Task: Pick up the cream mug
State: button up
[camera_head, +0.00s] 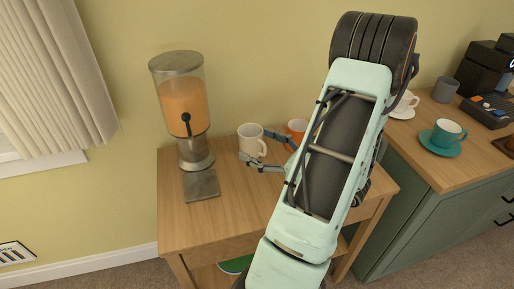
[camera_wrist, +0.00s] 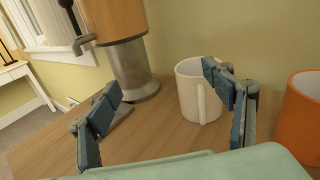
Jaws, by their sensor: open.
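The cream mug (camera_head: 250,139) stands upright on a small wooden table, its handle toward my gripper. In the wrist view the cream mug (camera_wrist: 191,88) is ahead and right of the middle, partly behind the right finger. My gripper (camera_head: 263,152) is open and empty, with its fingers apart on the near right side of the mug.
A juice dispenser (camera_head: 182,110) stands left of the mug. An orange mug (camera_head: 297,129) stands close on the right, partly hidden by my arm; it also shows in the wrist view (camera_wrist: 301,115). A green cabinet (camera_head: 420,220) with a teal cup (camera_head: 445,133) is further right. The front left tabletop (camera_head: 215,220) is clear.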

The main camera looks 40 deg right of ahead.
aim_at(244, 128)
jog(key=d+f+m+h, duration=0.1)
jog(key=s+d+h, duration=0.1)
jog(key=s+d+f+m, duration=0.1)
jog(key=d, duration=0.1)
jog(key=shift+s+f+m+t+h+b, duration=0.1)
jog(key=shift+f+m+t+h+b, duration=0.2)
jog(key=shift+f+t+h+b, duration=0.1)
jog(key=shift+d+h, duration=0.25)
jog(key=shift+h, duration=0.05)
jog(key=w, duration=1)
jog(key=shift+w+d+f+b, duration=0.2)
jog(key=shift+d+b, duration=0.05)
jog(key=shift+b, duration=0.15)
jog(key=shift+c, duration=0.2)
jog(key=c, duration=1.4)
jog(key=shift+r, duration=0.1)
jog(key=shift+c, duration=0.2)
